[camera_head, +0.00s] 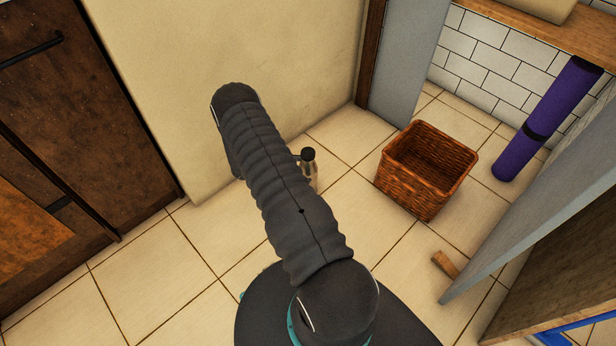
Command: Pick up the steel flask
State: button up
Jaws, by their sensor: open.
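The steel flask (312,178) stands on the tiled floor near the middle of the view, with a black cap on top. My dark ribbed arm hides its left side and lower part. I cannot tell whether anything touches it. My gripper does not show; my own arm, reaching from the bottom toward the wall, covers the space beside and below the flask.
A brown wicker basket (390,184) stands to the right of the flask. A purple rolled mat (548,118) leans by the white tiled wall. A small wooden block (445,263) lies near a grey panel (545,205). Dark wooden doors (90,110) stand at left. Floor at lower left is clear.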

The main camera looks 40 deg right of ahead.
jog(key=shift+x, duration=1)
jog(key=c, duration=1.4)
jog(key=shift+c, duration=0.5)
jog(key=shift+r, duration=0.1)
